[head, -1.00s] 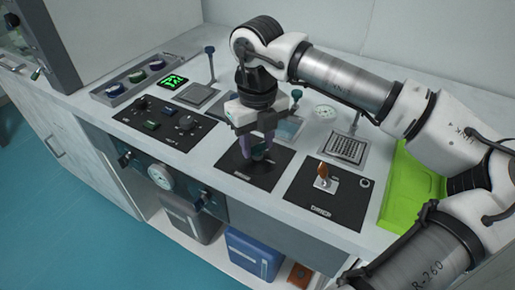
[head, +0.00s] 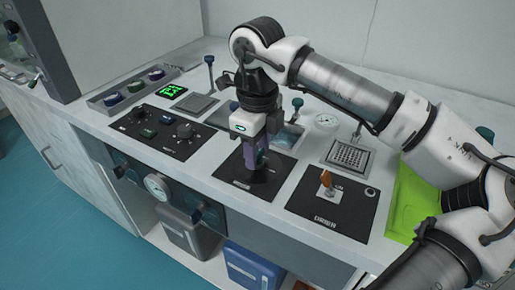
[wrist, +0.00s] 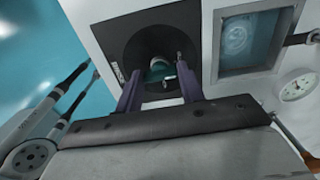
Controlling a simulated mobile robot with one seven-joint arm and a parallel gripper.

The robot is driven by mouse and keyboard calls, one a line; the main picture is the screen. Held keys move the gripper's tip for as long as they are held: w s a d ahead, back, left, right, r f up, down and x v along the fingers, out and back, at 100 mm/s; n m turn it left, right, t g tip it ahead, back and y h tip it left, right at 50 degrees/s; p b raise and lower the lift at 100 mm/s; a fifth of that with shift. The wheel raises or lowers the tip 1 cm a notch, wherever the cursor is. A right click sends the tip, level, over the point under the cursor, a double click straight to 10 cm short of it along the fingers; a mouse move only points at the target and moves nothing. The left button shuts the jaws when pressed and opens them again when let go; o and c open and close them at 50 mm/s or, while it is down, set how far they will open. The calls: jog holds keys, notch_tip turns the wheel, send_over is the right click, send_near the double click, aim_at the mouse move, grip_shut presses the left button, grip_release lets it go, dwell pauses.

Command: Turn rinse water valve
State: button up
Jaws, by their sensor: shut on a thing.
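In the head view the fingers hide most of the handle.
A black panel with an orange-handled valve (head: 327,183) lies to the right, and a knob panel (head: 160,133) to the left. A sink basin (head: 288,140) and a round gauge (head: 326,120) sit behind. A green tray (head: 408,205) is at the far right.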

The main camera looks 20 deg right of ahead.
dwell(0.3)
jog(key=o, duration=1)
notch_tip(320, 180, up, 14)
jog(key=shift+p, duration=0.3)
